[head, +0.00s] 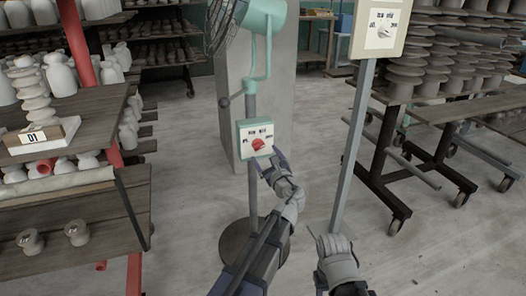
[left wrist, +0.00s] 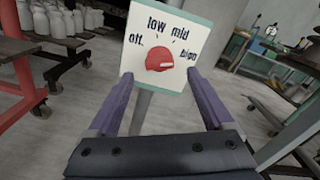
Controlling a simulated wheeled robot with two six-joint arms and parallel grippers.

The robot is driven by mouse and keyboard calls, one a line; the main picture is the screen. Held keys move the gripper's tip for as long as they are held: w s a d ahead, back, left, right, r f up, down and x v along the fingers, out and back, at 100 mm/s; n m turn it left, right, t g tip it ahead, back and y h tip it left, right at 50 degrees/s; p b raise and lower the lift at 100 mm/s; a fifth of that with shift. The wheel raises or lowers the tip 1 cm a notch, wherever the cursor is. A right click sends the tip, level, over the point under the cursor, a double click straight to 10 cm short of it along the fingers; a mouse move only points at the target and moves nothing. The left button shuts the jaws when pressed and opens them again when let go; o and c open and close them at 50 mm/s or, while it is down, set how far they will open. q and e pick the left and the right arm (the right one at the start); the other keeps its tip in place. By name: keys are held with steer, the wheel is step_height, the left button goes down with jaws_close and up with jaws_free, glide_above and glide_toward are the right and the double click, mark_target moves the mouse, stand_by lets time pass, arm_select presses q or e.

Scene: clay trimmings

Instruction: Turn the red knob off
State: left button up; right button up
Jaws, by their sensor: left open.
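The red knob (head: 258,144) sits on a white and green control box on the fan's pole. In the left wrist view the knob (left wrist: 160,58) is ringed by the labels off, low, mid and high, and its pale mark appears to point right, toward high. My left gripper (head: 268,162) is just in front of and below the box. Its purple fingers (left wrist: 161,75) are open, spread to either side below the knob, with nothing between them. My right gripper (head: 330,240) is low by the grey post; its jaws are not clear.
A second, cream box (head: 380,28) with a pale knob tops a grey post (head: 352,150) at right. The teal fan (head: 262,18) stands before a concrete pillar. Pottery shelves stand left (head: 70,110) and right (head: 440,60). Floor between is mostly clear.

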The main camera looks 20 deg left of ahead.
mark_target(260, 148)
arm_select(q)
steer(key=shift+x, duration=2.35)
jaws_close()
